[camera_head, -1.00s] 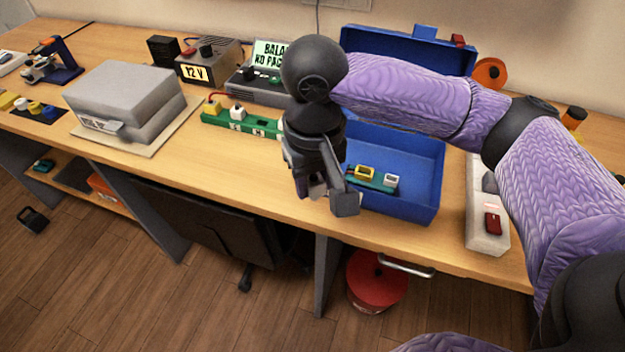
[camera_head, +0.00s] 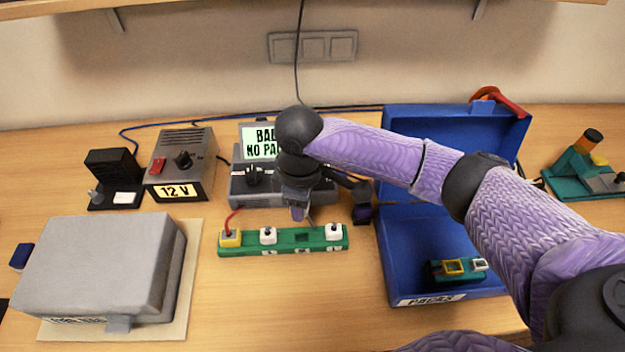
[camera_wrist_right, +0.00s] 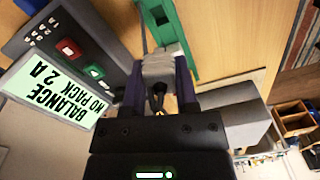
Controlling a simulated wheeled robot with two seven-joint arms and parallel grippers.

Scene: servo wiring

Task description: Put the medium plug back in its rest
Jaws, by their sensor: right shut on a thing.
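My right gripper (camera_head: 299,212) is above the back edge of the green rest strip (camera_head: 283,252). In the right wrist view my right gripper (camera_wrist_right: 160,82) is shut on a pale grey-white plug (camera_wrist_right: 158,66), taken as the medium plug, with dark leads behind it. The green strip (camera_wrist_right: 184,38) lies just beyond it; I cannot tell whether they touch. Between the white ones is a bare place (camera_head: 302,238). The head view mostly hides the held plug. My left gripper is out of view.
A balance charger (camera_head: 245,187) with a lit screen stands behind the strip. A blue case (camera_head: 393,262) at right holds a small teal part (camera_head: 440,275). A grey box (camera_head: 95,265) and a 12 V supply (camera_head: 180,165) are left. The bench before the strip is clear.

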